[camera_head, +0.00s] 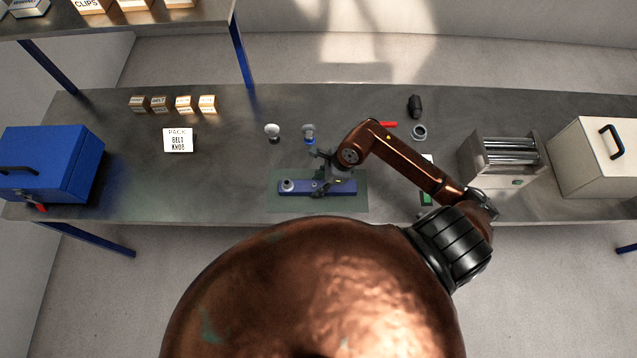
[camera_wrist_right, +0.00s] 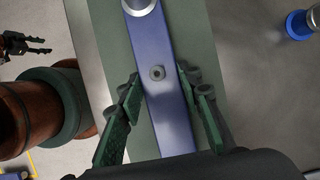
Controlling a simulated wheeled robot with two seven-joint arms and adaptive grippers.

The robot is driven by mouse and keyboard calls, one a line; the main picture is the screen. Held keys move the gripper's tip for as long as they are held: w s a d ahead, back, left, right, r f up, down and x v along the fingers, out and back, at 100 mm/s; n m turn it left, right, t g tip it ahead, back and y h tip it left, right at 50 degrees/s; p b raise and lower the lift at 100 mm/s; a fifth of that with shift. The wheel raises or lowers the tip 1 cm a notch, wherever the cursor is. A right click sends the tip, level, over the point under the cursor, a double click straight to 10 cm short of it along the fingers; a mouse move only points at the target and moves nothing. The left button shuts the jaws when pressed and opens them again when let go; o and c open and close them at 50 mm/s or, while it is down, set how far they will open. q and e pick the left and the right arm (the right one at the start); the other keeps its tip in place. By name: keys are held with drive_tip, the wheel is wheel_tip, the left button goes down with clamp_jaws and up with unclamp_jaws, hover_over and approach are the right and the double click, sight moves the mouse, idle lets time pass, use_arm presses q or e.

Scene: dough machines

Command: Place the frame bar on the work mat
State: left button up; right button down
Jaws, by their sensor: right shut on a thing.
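The blue frame bar (camera_head: 310,188) lies lengthwise over the dark green work mat (camera_head: 285,206), within its outline. A silvery round fitting stands at the bar's left end. My right gripper (camera_head: 335,177) reaches down to the bar's right part and is shut on it. In the right wrist view, its two green-padded fingers (camera_wrist_right: 159,76) flank the bar (camera_wrist_right: 168,110), with the mat (camera_wrist_right: 112,30) visible on both sides. I cannot tell whether the bar touches the mat. My left gripper (camera_wrist_right: 26,44) shows small at that view's upper left; its jaw state is unclear.
A white-topped knob (camera_head: 272,131) and a blue-based part (camera_head: 309,134) stand behind the mat. A label card (camera_head: 178,140) and small boxes are left. A blue case (camera_head: 50,163) stands far left; a roller machine (camera_head: 503,157) and cream case (camera_head: 597,158) stand right.

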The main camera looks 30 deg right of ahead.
drive_tip(key=c, duration=1.4)
unclamp_jaws()
drive_tip(key=b+v, duration=0.1)
drive_tip(key=v, duration=1.1)
